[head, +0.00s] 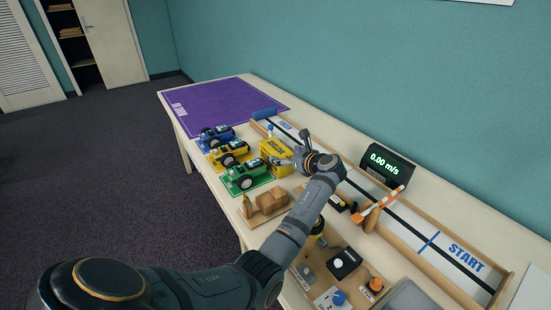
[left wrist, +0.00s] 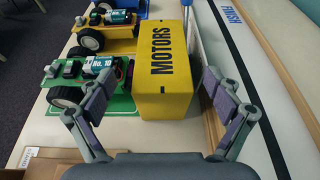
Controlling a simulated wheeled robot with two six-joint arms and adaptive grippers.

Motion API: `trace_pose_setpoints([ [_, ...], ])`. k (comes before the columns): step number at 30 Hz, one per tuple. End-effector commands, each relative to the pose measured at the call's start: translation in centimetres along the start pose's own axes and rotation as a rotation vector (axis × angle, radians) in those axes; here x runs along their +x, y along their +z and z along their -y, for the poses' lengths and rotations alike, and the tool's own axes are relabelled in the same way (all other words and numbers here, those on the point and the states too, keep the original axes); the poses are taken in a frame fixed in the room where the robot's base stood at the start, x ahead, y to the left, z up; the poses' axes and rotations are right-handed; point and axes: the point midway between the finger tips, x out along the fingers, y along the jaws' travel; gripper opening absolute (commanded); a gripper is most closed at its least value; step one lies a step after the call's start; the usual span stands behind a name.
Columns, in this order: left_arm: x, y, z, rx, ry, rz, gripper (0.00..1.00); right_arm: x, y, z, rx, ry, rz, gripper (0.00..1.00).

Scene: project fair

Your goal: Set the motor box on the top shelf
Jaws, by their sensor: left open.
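The motor box (head: 277,152) is yellow with black lettering and stands on the table near the track's side wall. It also shows in the left wrist view (left wrist: 163,92), reading MOTORS, ahead of the fingers. My left gripper (head: 294,150) reaches over the table at the box; in the left wrist view its two fingers (left wrist: 158,95) are spread wide, one on each side of the box, with gaps visible. The box's far lower part is hidden by the arm in the head view. An open cabinet with shelves (head: 71,33) stands at the back left. My right gripper is not in view.
Blue, yellow and green model cars (head: 245,175) stand just left of the box. A purple mat (head: 226,102) covers the table's far end. The track (head: 410,220) and a speed display (head: 387,164) lie to the right. The floor at left is clear.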

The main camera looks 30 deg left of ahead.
Motion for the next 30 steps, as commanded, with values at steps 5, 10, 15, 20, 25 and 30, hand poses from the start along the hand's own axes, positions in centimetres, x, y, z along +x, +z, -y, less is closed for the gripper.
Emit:
trace_pose_setpoints([
  [5,0.7,0.1,0.1,-0.001,-0.001,0.0,0.91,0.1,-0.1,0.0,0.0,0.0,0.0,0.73],
  [10,3.6,0.8,0.2,-0.001,0.002,0.002,0.91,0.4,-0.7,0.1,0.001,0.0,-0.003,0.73],
  [15,5.3,0.8,0.2,-0.001,0.0,0.0,0.91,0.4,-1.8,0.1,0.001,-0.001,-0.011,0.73],
  [20,5.3,0.8,0.3,-0.002,-0.001,-0.001,0.91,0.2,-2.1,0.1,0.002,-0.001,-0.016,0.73],
  [25,5.3,0.8,0.3,-0.001,-0.001,-0.001,0.74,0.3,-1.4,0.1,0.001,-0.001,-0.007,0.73],
  [30,5.3,0.8,0.3,-0.001,-0.001,-0.001,0.51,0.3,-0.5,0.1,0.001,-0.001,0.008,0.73],
])
